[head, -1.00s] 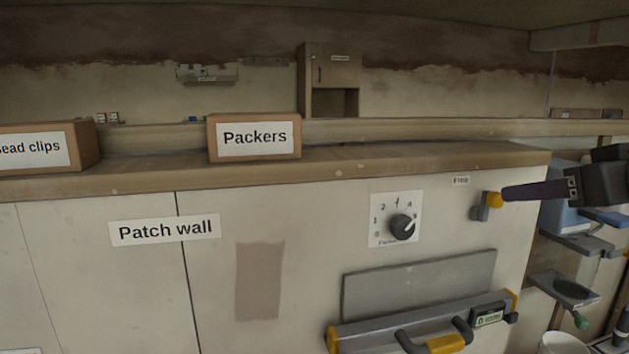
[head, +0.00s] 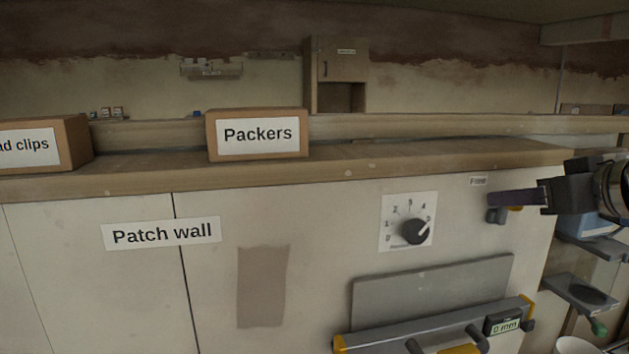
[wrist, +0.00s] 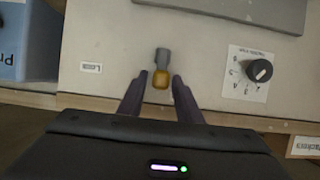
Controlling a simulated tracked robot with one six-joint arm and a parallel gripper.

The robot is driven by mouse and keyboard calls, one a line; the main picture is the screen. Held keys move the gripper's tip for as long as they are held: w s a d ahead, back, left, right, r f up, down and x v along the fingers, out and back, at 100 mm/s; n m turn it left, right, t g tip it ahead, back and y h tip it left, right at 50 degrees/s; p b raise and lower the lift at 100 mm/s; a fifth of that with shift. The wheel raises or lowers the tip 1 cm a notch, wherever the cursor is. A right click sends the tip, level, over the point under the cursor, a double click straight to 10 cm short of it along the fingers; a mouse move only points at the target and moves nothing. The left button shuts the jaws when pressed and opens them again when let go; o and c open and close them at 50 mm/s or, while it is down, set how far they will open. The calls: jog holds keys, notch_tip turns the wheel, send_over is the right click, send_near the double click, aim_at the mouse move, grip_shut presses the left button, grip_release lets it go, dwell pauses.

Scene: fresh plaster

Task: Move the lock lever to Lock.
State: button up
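The lock lever is a grey pivot (head: 495,215) with a yellow end (head: 515,208) on the pale panel's right part. In the wrist view its grey part (wrist: 162,58) and yellow end (wrist: 161,81) show, the yellow end pointing toward my gripper. My gripper (wrist: 160,77) is open, one finger on each side of the yellow end. I cannot tell whether they touch it. In the head view a finger of my gripper (head: 490,199) covers the lever's upper part. A label (head: 478,181), seemingly "Free", is above left of the lever. Another label (wrist: 91,68), seemingly "Lock", shows in the wrist view.
A dial (head: 416,231) is left of the lever. Below are a grey plate (head: 430,291) and a bar with a display (head: 503,323). A wooden ledge (head: 400,164) carrying the Packers box (head: 258,134) runs above. A blue box (wrist: 22,40) is beyond the panel edge.

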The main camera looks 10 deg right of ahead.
jog(key=c, duration=0.7)
jog(key=shift+d, duration=0.25)
grip_shut()
jog(key=shift+a, duration=0.2)
jog(key=shift+d, duration=0.1)
jog(key=d+f+m+t+y, duration=0.1)
jog(key=d+f+m+y, duration=0.3)
jog(key=m, duration=0.7)
jog(key=shift+d+t+y, duration=0.35)
jog(key=shift+t+y, duration=0.05)
jog(key=shift+y, duration=0.7)
